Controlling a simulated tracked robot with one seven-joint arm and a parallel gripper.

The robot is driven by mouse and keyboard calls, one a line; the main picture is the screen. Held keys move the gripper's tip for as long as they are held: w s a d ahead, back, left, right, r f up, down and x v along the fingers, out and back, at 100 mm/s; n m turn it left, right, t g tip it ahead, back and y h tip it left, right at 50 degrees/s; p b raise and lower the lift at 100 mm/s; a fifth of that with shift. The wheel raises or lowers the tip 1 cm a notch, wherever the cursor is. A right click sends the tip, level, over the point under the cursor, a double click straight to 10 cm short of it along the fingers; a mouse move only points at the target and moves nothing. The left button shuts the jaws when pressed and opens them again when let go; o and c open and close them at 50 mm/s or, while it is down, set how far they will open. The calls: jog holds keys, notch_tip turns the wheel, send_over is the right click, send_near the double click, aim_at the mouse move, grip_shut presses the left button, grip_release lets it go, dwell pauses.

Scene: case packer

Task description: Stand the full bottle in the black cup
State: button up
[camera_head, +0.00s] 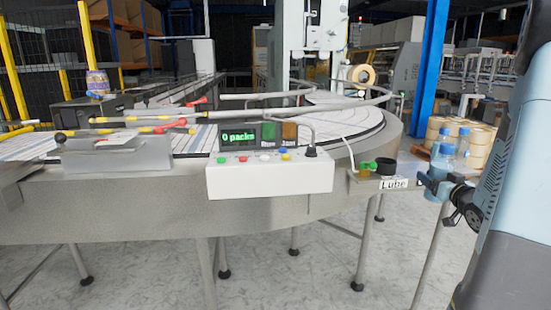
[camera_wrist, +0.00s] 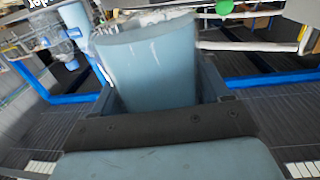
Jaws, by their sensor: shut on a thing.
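My gripper (camera_head: 437,186) is at the right of the head view, shut on a pale blue bottle (camera_head: 444,155) with a blue cap. The bottle looks about upright, and its lower part is between the jaws. In the wrist view the bluish bottle (camera_wrist: 150,68) fills the space between the fingers. A second blue-capped bottle (camera_head: 462,148) shows just right of the held one; its base is hidden by my gripper. The black cup (camera_head: 385,168) is on the small "Lube" shelf (camera_head: 362,184), left of my gripper and apart from it. How full each bottle is, I cannot tell.
A green-topped item (camera_head: 368,168) is close beside the cup on its left. The control box (camera_head: 268,180) and curved conveyor (camera_head: 340,130) are further left. A blue post (camera_head: 428,60) and a pallet of tan rolls (camera_head: 477,140) are behind. A thin leg (camera_head: 430,250) stands below.

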jog(key=w+a+f, duration=0.5)
jog(key=a+f, duration=0.2)
jog(key=w+a+f, duration=0.5)
jog(key=a+f, duration=0.2)
jog(key=a, duration=0.1)
jog(key=a+f, duration=1.3)
jog(key=a, duration=0.1)
jog(key=shift+f, duration=0.1)
